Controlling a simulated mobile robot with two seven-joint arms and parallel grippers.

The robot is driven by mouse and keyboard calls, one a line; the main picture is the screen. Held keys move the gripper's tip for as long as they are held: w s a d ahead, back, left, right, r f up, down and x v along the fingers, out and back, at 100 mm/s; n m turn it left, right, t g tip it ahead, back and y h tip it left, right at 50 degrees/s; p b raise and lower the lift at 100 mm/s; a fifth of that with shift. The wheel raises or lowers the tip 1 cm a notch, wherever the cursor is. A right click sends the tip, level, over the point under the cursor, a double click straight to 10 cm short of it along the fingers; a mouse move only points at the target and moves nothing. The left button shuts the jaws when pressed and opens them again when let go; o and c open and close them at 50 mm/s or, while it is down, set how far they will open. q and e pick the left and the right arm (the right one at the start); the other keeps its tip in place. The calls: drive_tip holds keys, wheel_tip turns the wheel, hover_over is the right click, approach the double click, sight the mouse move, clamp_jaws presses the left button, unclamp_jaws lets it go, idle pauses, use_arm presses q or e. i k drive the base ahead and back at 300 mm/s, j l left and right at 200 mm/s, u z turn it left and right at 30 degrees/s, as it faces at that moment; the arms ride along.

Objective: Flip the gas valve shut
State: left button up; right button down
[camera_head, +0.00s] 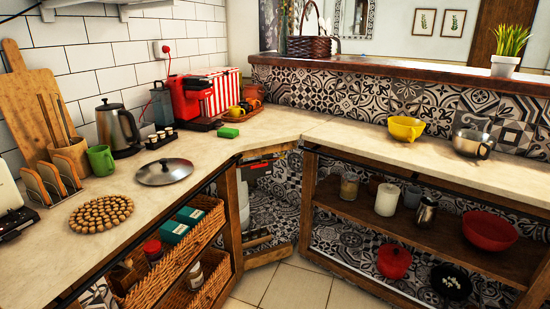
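No gas valve can be made out clearly. In the corner of the counter, an open compartment (268,262) with a wooden frame shows patterned tiles inside. A pale rounded object (243,200) stands in it, partly hidden by the left post. Small dark and reddish parts (258,165) show near the top of this compartment, too small and shadowed to identify. Neither of my grippers is in view.
The stone counter (330,132) runs along both sides. A red coffee machine (190,98), a metal lid (164,171) and a yellow bowl (405,128) stand on it. Wicker baskets (180,258) fill the left shelves. Tiled floor (300,287) is clear before the corner.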

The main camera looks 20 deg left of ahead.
sight(265, 164)
drive_tip(key=i+u, duration=0.25)
drive_tip(key=i, duration=0.5)
drive_tip(key=i+l+u, duration=0.1)
drive_tip(key=i+u, duration=0.2)
drive_tip(key=i, duration=0.4)
drive_tip(key=i+l+u, duration=0.15)
drive_tip(key=i+u, duration=0.35)
drive_tip(key=i, duration=0.7)
